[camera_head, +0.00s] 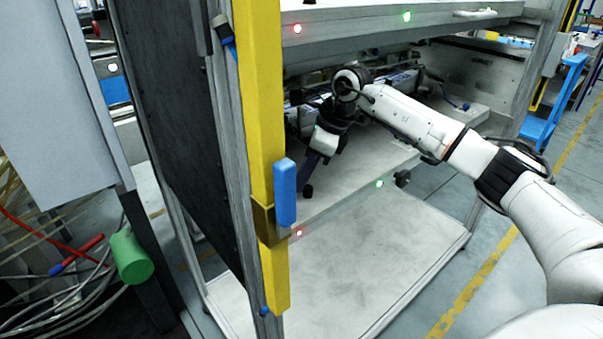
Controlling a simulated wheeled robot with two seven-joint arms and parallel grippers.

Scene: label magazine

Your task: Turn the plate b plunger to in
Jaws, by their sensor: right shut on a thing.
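My right gripper (309,178) reaches into the machine's open bay from the right and points down at the front edge of the pale plate (370,168). Its dark fingers are shut on a small black plunger knob (307,191) at the left part of that edge. The fingers hide most of the plunger, and whether it stands in or out cannot be told. A second black knob (403,178) sticks out at the same edge further right, clear of the gripper. My left gripper is not in view.
A yellow post (262,120) with a blue handle (284,193) stands left of the gripper. The upper housing (350,25) hangs over the bay. A lower pale shelf (340,275) is bare. A blue knob (466,107) sits at the plate's right.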

